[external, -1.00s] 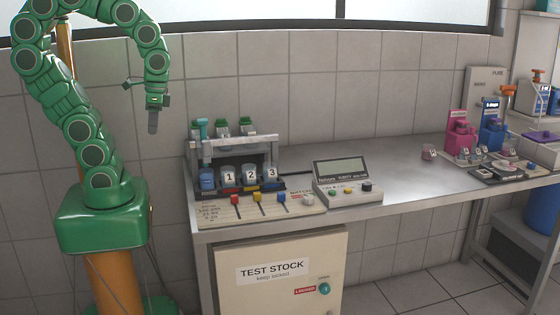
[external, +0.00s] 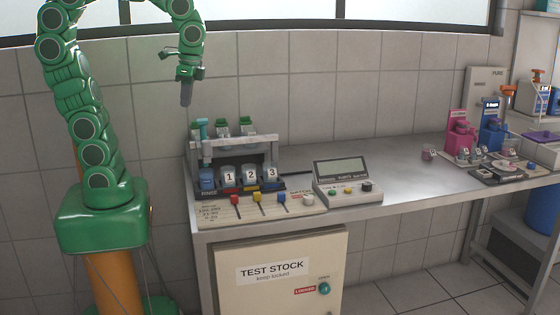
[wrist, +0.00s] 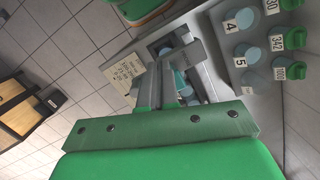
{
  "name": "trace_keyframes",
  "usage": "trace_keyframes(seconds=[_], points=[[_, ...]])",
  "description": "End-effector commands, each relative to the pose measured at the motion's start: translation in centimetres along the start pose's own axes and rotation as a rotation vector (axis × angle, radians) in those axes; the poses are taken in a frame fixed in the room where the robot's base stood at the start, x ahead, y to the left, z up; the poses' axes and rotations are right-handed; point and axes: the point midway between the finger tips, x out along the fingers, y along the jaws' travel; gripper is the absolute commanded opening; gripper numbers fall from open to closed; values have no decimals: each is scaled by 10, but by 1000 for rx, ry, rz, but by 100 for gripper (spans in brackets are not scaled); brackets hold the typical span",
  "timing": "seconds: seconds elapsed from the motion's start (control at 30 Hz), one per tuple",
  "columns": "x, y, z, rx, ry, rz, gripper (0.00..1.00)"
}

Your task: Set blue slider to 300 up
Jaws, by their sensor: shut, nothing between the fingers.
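The blue slider (external: 281,197) is the rightmost of three coloured sliders on the rack's front panel in the external view, beside the yellow slider (external: 257,198) and the red slider (external: 235,200). The sliders' scale is too small to read. My gripper (external: 186,101) is shut and empty, pointing down in the air, above and to the left of the rack. In the wrist view my gripper (wrist: 180,60) covers part of the rack below, and I cannot make out the blue slider there.
The rack (external: 210,145) holds numbered cups and a blue rinse cup, with green-topped parts behind. A control box with a screen (external: 341,172) stands to its right. Pink (external: 460,135) and blue (external: 492,132) dispensers stand farther right. The bench (external: 400,170) between is mostly clear.

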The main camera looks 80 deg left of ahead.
Motion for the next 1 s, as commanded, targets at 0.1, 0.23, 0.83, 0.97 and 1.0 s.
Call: trace_keyframes(seconds=[0.1,0.23,0.83,0.97,1.0], points=[[-10,-1,-28,85,-7,-28,0],[-20,0,-57,181,-15,-57,0],[-44,44,-197,656,-71,-189,0],[-45,62,-226,766,-86,-217,0],[-44,68,-235,800,-93,-224,0]])
